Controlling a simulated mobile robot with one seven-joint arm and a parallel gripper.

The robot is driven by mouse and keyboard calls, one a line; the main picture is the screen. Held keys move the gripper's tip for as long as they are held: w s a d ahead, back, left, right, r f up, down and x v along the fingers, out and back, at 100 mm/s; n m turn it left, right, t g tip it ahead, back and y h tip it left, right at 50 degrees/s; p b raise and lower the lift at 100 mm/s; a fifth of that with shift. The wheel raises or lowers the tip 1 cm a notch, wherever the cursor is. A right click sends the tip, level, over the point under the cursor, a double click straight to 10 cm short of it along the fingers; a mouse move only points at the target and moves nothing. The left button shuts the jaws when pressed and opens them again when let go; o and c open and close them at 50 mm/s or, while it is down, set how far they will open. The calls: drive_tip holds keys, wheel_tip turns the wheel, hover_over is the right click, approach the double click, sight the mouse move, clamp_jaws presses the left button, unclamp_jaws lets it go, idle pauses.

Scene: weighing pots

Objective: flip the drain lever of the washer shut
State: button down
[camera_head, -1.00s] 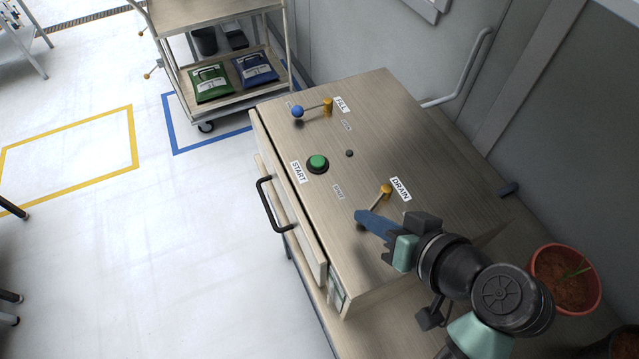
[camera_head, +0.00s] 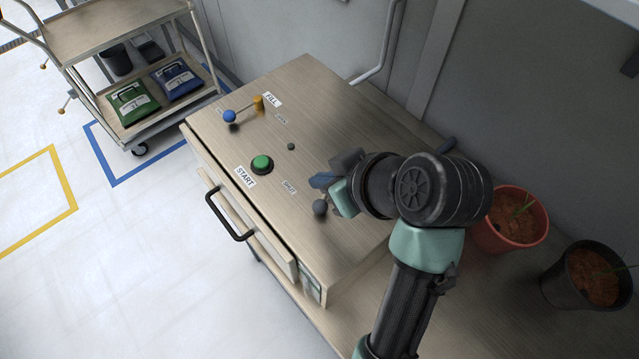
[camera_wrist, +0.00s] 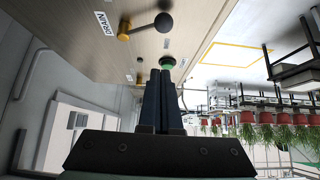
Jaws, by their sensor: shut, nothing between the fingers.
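The drain lever shows in the wrist view as a yellow pivot with a short rod and a dark ball knob (camera_wrist: 164,23). The DRAIN label (camera_wrist: 104,24) is beside it. The rod points away from the label. In the head view only its dark knob (camera_head: 320,208) shows; my gripper hides the pivot and label. A small SHUT label (camera_head: 289,187) lies left of the knob. My gripper (camera_head: 315,181) is shut and empty, with its blue fingers just above the knob in the picture. In the wrist view the fingertips (camera_wrist: 160,72) appear apart from the lever.
The washer top (camera_head: 300,85) also carries the green START button (camera_head: 262,164) and the blue-knobbed fill lever (camera_head: 229,116). A black drawer handle (camera_head: 228,222) is at the front. Potted plants (camera_head: 512,240) stand at right. A trolley (camera_head: 110,30) stands behind left.

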drive_tip(key=x, duration=0.8)
drive_tip(key=shift+w+a+f, duration=0.1)
drive_tip(key=shift+a+f, duration=0.05)
drive_tip(key=shift+f, duration=0.15)
drive_tip(key=shift+s+d+f+p, duration=0.25)
drive_tip(key=shift+s+d+p, duration=0.6)
drive_tip(key=shift+s, duration=0.3)
drive_tip(key=shift+s+d+f, duration=0.1)
drive_tip(key=shift+s+d, duration=0.2)
drive_tip(key=shift+s, duration=0.05)
